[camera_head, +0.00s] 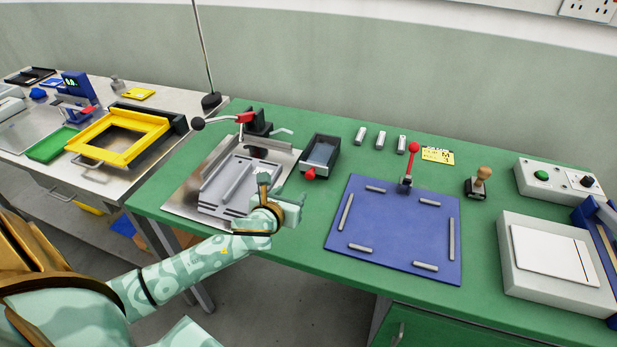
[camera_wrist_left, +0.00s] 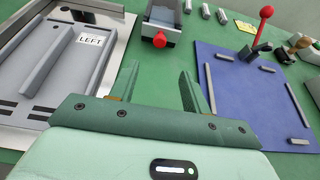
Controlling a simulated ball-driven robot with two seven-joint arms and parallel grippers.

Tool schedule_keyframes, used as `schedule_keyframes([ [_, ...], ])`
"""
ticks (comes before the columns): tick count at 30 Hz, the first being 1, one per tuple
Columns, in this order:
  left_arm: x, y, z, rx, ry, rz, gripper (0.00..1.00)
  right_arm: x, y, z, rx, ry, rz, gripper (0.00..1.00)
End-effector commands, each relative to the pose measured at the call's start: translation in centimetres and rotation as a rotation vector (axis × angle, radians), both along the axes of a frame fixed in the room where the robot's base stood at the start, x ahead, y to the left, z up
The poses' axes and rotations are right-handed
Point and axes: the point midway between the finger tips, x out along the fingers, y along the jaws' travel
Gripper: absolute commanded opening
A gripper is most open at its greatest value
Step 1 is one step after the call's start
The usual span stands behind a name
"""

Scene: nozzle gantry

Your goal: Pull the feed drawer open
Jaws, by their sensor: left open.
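The feed drawer appears to be the small dark box (camera_head: 321,150) with a grey top, standing on the green table. A red knob (camera_head: 309,174) sticks out of its front end. In the left wrist view the box (camera_wrist_left: 163,13) is at the top middle, with its red knob (camera_wrist_left: 160,40) facing me. My left gripper (camera_head: 283,190) is open and empty, in front of the knob and apart from it. In the left wrist view the knob lines up with the gap between the fingers (camera_wrist_left: 160,80). My right gripper is not in view.
A grey fixture (camera_head: 240,184) on a metal plate stands left of the box, with a red-handled clamp (camera_head: 245,118) behind it. A blue mat (camera_head: 390,232) with grey bars and a red-knobbed lever (camera_head: 412,150) lies to the right. Green tabletop between them is bare.

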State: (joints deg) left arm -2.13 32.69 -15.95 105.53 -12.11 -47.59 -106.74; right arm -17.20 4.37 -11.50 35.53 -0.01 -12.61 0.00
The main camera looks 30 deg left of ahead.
Motion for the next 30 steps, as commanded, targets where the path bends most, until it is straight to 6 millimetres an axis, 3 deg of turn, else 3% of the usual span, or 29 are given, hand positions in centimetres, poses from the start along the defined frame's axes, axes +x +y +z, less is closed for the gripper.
schedule_keyframes([
  [12,8.9,2.1,-4.4,-0.007,0.002,0.005,0.48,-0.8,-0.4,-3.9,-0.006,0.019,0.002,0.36],
  [18,12.2,2.9,-5.7,-0.008,0.003,0.004,0.48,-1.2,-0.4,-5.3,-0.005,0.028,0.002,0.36],
  [22,13.3,3.1,-6.0,-0.008,0.001,0.003,0.48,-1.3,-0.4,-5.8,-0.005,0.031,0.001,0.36],
  [30,13.7,3.2,-5.9,-0.007,0.001,0.003,0.48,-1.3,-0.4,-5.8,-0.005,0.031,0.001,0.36],
])
